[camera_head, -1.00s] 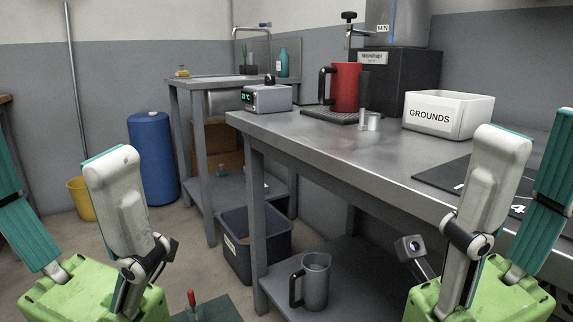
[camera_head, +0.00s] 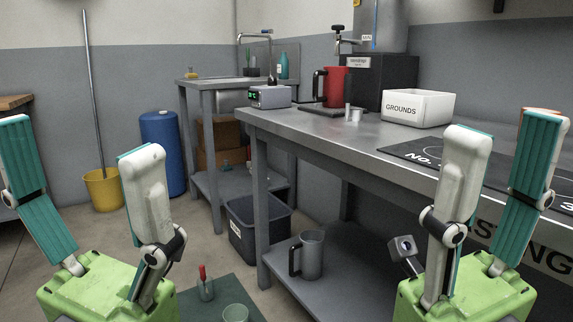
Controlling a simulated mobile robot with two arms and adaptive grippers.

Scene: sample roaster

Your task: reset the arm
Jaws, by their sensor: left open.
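My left gripper (camera_head: 80,135) stands at the lower left with its fingers pointing up. The fingers are wide apart and nothing is between them. My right gripper (camera_head: 507,122) stands at the lower right, also pointing up. Its fingers are apart, with a narrower gap than on the left and no object held. The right fingers overlap the front of the steel table (camera_head: 330,143) in the picture; I cannot tell how far they are from it. My arms behind the green gripper bodies are hidden below the frame.
On the steel table are a white GROUNDS bin (camera_head: 418,108), a red jug (camera_head: 333,87) and a small grey device (camera_head: 270,97). A grey jug (camera_head: 308,256) stands on the shelf below. A dark bin (camera_head: 258,225), blue cylinder (camera_head: 160,150) and yellow bucket (camera_head: 103,189) stand on the floor.

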